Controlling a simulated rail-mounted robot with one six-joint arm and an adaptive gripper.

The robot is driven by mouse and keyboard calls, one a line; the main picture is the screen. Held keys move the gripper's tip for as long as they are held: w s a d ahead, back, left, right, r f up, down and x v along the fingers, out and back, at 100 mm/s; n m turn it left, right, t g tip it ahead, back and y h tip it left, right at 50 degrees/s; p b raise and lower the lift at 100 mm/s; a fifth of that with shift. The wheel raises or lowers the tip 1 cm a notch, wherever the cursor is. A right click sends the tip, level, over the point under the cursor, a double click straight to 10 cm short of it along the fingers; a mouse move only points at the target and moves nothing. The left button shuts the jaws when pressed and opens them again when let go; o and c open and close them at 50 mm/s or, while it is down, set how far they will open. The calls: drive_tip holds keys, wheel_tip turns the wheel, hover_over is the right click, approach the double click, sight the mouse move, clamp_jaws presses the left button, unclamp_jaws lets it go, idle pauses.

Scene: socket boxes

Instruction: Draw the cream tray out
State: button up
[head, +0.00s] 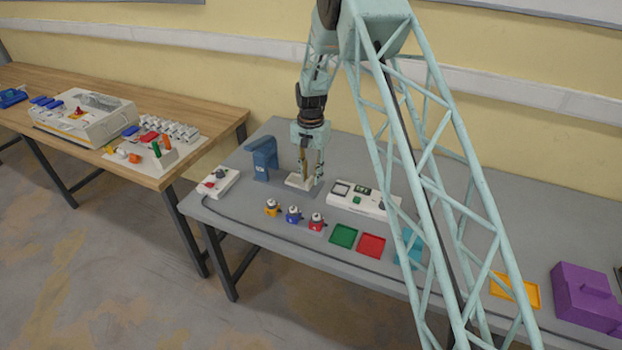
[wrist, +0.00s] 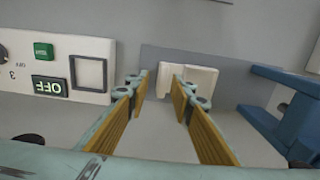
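The cream tray (head: 297,183) is a small, pale, shallow piece lying on a darker grey plate on the grey table. In the wrist view the tray (wrist: 203,80) shows just beyond my fingertips, with the right fingertip in front of part of it. My gripper (head: 311,168) points down right at the tray. Its two yellow-padded fingers (wrist: 161,83) stand apart with a gap and nothing is clamped between them. I cannot tell whether a fingertip touches the tray.
A blue stand (head: 262,158) is left of the tray. A white control panel (head: 362,198) is to its right, showing an OFF label in the wrist view. Small yellow, blue and red-based items, green (head: 344,235) and red (head: 371,245) trays line the front. A purple box (head: 587,297) is far right.

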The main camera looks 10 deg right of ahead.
wheel_tip(320, 180, up, 11)
idle(0.6)
drive_tip(key=shift+f, duration=0.15)
drive_tip(key=s+d+r+n+t+b, duration=0.1)
drive_tip(key=s+d+r+n, duration=0.15)
drive_tip(key=s+r, duration=1.2)
drive_tip(key=s+d+r+n+t+b, duration=0.1)
drive_tip(key=s+d+r+b, duration=0.15)
drive_tip(key=s+r, duration=1.15)
drive_tip(key=s+d+r+n+t, duration=0.1)
drive_tip(key=s+r, duration=0.2)
drive_tip(key=s, duration=0.6)
drive_tip(key=s+d+r, duration=0.1)
drive_tip(key=s+r, duration=0.2)
drive_tip(key=s, duration=0.6)
drive_tip(key=s+f+n+b, duration=0.1)
drive_tip(key=s+f, duration=0.1)
drive_tip(key=s, duration=0.7)
drive_tip(key=s+d+f+n+t+b, duration=0.1)
drive_tip(key=s+f, duration=0.1)
drive_tip(key=s, duration=0.6)
drive_tip(key=shift+s, duration=0.35)
